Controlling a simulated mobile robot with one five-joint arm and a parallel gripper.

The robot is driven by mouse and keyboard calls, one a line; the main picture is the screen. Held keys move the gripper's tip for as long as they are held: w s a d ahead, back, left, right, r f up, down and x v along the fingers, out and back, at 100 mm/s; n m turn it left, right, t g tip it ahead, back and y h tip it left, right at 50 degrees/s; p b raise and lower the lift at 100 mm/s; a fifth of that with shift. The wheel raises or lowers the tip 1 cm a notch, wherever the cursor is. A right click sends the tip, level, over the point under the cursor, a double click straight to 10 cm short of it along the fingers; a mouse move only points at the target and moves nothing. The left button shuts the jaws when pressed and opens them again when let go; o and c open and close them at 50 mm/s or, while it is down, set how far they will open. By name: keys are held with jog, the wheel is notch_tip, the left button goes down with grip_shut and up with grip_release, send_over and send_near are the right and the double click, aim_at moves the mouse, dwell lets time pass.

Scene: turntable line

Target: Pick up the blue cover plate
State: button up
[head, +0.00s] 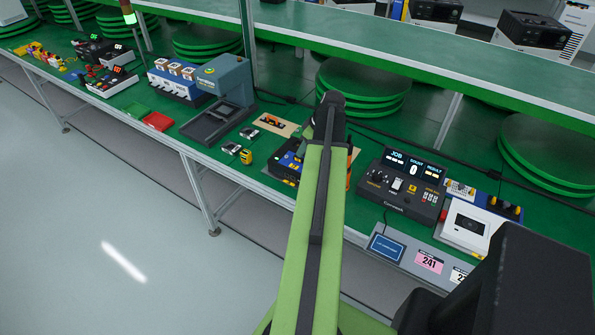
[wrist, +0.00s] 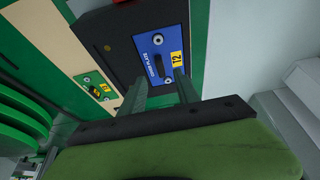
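The blue cover plate (wrist: 172,42) lies on a black device (wrist: 105,45). I cannot tell whether the fingertips touch the plate. In the head view my arm hides the gripper.
A control box with a JOB display (head: 403,187) stands right of my arm. A grey press (head: 220,95) stands to the left on the green bench. A yellow tape measure (head: 246,157) and small parts lie nearby. A green shelf (head: 400,65) runs above the bench's back.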

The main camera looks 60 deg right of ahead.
aim_at(302, 158)
jog(key=b+x, duration=0.5)
jog(key=shift+s+f, duration=0.2)
jog(key=shift+f, duration=0.1)
jog(key=shift+r, duration=0.2)
grip_shut()
